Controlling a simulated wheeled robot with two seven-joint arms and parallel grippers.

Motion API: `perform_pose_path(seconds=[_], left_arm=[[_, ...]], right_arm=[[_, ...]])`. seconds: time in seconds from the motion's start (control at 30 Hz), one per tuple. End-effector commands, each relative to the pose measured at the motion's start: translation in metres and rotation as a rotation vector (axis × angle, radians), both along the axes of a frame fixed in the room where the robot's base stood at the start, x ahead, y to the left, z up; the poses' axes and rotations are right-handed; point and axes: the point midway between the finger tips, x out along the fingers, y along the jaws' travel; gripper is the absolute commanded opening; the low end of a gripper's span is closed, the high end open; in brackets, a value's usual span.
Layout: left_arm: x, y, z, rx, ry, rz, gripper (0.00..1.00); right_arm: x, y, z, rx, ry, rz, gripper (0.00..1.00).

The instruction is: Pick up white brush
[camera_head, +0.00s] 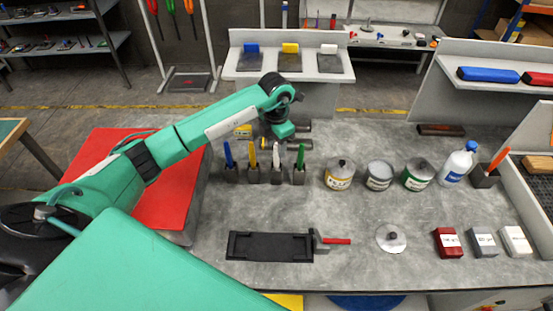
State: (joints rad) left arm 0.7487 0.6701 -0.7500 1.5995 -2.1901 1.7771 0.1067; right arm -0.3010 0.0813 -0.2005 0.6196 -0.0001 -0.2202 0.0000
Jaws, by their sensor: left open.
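The white brush (276,152) stands upright in a small dark holder, third from the left in a row of brushes. A blue brush (228,153), a yellow brush (252,154) and a green brush (300,155) stand in similar holders beside it. My green left arm reaches in from the left. My left gripper (287,138) is open just behind and above the row, close to the white and green brushes. Its fingers are small and partly hidden, and I see nothing held in it. My right gripper is out of view.
A black tray (270,246) lies in front. A red surface (125,170) lies under my left arm. The grey worktop (330,215) between is clear.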

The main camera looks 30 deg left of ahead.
Motion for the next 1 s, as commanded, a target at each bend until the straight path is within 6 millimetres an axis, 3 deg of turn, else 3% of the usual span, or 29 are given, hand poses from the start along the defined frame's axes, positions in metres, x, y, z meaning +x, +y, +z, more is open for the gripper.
perform_pose_path(seconds=[0.03, 0.13, 0.3, 0.5, 0.73, 1.0], left_arm=[[-0.001, 0.000, -0.001, 0.000, 0.004, 0.001, 0.42], [-0.001, 0.000, -0.016, 0.000, 0.004, 0.000, 0.42], [0.000, 0.001, -0.028, 0.000, 0.000, 0.000, 0.42], [0.000, 0.001, -0.029, 0.000, -0.001, 0.000, 0.42], [0.000, 0.001, -0.029, 0.000, -0.001, 0.000, 0.00], [0.000, 0.001, -0.028, 0.000, -0.001, 0.000, 0.00]], right_arm=[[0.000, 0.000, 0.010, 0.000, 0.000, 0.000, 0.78], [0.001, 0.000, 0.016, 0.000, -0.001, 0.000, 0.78], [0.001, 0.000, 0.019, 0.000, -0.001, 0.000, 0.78], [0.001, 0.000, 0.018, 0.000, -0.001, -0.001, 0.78], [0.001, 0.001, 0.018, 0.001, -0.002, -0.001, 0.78], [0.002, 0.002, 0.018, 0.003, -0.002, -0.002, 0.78]])
